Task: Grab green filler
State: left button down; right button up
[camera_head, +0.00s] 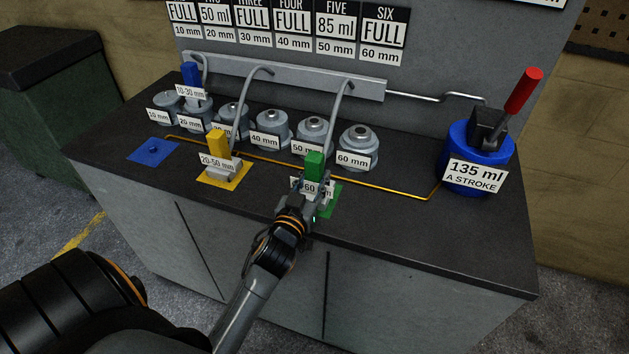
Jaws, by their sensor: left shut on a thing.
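The green filler (314,165) stands upright on the bench over a green square mat (331,200), with a grey hose rising behind it. Its label, partly hidden, ends in "60 mm". My left gripper (312,190) reaches in from the front and is shut on the green filler, low down near its label. The gripper covers part of the label and of the mat. My right gripper is not in view.
A yellow filler (217,145) stands on a yellow mat (224,181). Several labelled grey cylinders (358,148) line the back. A blue pump (476,145) with a red-handled lever (524,92) is at right.

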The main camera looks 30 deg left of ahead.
aim_at(312, 174)
pick_arm(q)
jog(key=shift+r, duration=0.6)
notch_tip(312, 174, up, 2)
jog(key=shift+w, duration=0.1)
jog(key=s+a+r+p, duration=0.2)
jog(key=s+r+p, duration=0.1)
jog(key=s+r, duration=0.7)
jog(key=shift+a+p+v, duration=0.4)
jog(key=shift+a+v, duration=0.05)
jog(key=shift+v, duration=1.5)
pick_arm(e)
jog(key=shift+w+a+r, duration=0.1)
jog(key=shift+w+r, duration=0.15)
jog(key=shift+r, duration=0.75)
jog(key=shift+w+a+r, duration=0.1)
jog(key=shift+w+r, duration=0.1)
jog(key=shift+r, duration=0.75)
